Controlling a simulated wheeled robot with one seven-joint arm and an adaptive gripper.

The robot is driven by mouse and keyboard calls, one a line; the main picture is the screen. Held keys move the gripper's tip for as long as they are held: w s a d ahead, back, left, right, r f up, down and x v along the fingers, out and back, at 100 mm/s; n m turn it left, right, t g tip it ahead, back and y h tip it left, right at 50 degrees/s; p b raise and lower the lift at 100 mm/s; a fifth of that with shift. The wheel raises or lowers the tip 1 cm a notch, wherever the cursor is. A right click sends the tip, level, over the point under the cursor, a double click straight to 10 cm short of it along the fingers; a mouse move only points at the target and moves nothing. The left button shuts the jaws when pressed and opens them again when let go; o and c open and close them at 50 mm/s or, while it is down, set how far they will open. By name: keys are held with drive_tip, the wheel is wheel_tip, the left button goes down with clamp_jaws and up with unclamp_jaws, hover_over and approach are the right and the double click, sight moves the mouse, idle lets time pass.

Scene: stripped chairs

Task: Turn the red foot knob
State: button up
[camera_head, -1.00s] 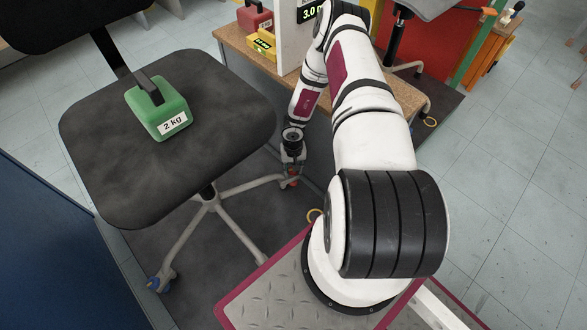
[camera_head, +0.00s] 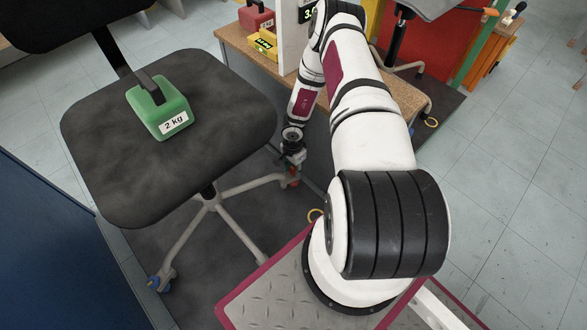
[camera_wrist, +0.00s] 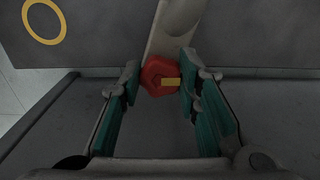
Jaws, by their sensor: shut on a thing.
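The red foot knob (camera_wrist: 158,76) shows in the wrist view as a red, many-sided knob with a yellow mark pointing right. It sits at the end of a pale chair-base leg (camera_wrist: 174,28). My gripper (camera_wrist: 160,82) has its teal-padded fingers on both sides of the knob, with the tips closed on it. In the head view my gripper (camera_head: 294,170) is low beside the chair, at the end of a base leg (camera_head: 250,184). Only a small bit of red shows there; the rest of the knob is hidden by the gripper.
The black chair seat (camera_head: 110,190) carries a green 2 kg weight (camera_head: 172,112). A wooden bench (camera_head: 232,38) with a red weight and a yellow box stands behind my arm. A blue panel (camera_head: 50,250) is at the left. A yellow ring (camera_wrist: 44,21) lies on the floor.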

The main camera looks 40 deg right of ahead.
drive_tip(key=m, duration=0.5)
drive_tip(key=shift+m, duration=0.3)
drive_tip(key=m, duration=0.4)
drive_tip(key=shift+w+m, duration=0.1)
drive_tip(key=shift+m, duration=0.2)
drive_tip(key=m, duration=0.4)
drive_tip(key=shift+d+m, duration=0.1)
drive_tip(key=shift+m, duration=0.2)
drive_tip(key=m, duration=0.4)
drive_tip(key=shift+w+m, duration=0.1)
drive_tip(key=shift+m, duration=0.3)
drive_tip(key=o, duration=1.2)
drive_tip(key=shift+d, duration=0.1)
